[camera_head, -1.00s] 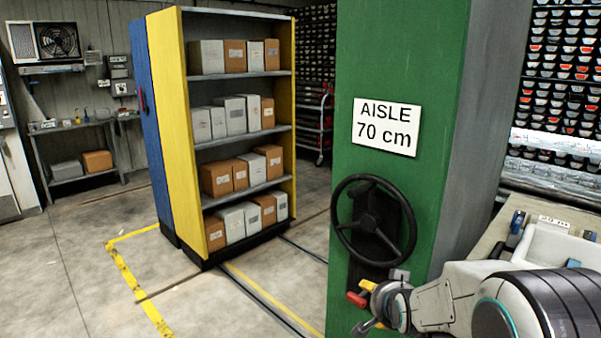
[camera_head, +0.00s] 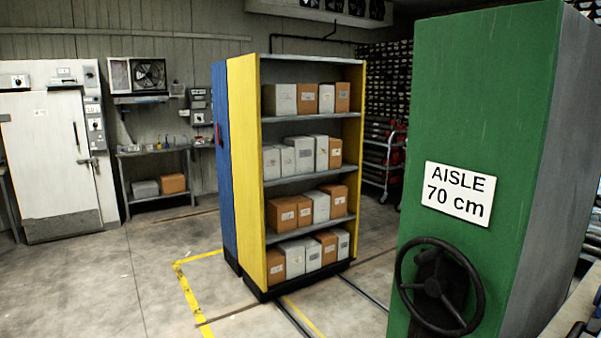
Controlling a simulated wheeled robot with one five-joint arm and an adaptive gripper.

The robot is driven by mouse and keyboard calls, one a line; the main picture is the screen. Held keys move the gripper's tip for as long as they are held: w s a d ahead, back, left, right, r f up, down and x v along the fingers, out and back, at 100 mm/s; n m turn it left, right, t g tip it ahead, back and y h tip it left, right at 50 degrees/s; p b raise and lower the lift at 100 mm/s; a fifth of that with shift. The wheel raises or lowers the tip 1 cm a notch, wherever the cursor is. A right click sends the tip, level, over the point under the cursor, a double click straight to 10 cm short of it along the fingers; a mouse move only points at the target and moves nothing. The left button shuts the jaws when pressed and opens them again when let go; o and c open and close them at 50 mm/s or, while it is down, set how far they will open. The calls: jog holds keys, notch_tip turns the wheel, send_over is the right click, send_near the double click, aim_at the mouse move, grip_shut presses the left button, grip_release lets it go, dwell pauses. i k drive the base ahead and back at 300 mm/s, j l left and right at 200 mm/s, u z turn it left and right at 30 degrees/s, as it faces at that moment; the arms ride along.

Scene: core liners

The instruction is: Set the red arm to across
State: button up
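The green unit (camera_head: 480,120) carries a black handwheel (camera_head: 440,288) under a white "AISLE 70 cm" sign (camera_head: 459,193). The area below the handwheel is cut off by the bottom edge. My gripper is not in view.
The yellow-sided shelf unit (camera_head: 246,170) holds boxes and stands on floor rails (camera_head: 297,318). Yellow floor tape (camera_head: 189,300) runs at its left. A white door (camera_head: 55,160) and a workbench (camera_head: 155,150) line the back wall. Open floor lies at left.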

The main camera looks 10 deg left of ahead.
aim_at(219, 141)
jog(key=i+j+u, duration=0.25)
jog(key=i+j, duration=0.15)
jog(key=i+j+u, duration=0.55)
jog(key=i, duration=0.35)
jog(key=i+j+u, duration=0.15)
jog(key=i+u, duration=0.15)
jog(key=i, duration=0.15)
jog(key=i+u, duration=0.25)
jog(key=i, duration=4.65)
jog(key=i+j+z, duration=0.1)
jog(key=i, duration=0.8)
jog(key=i+j+z, duration=0.15)
jog(key=i+z, duration=0.25)
jog(key=i+j+z, duration=0.25)
jog(key=i+z, duration=0.2)
jog(key=i+j+z, duration=0.8)
jog(key=j, duration=0.15)
jog(key=k, duration=0.1)
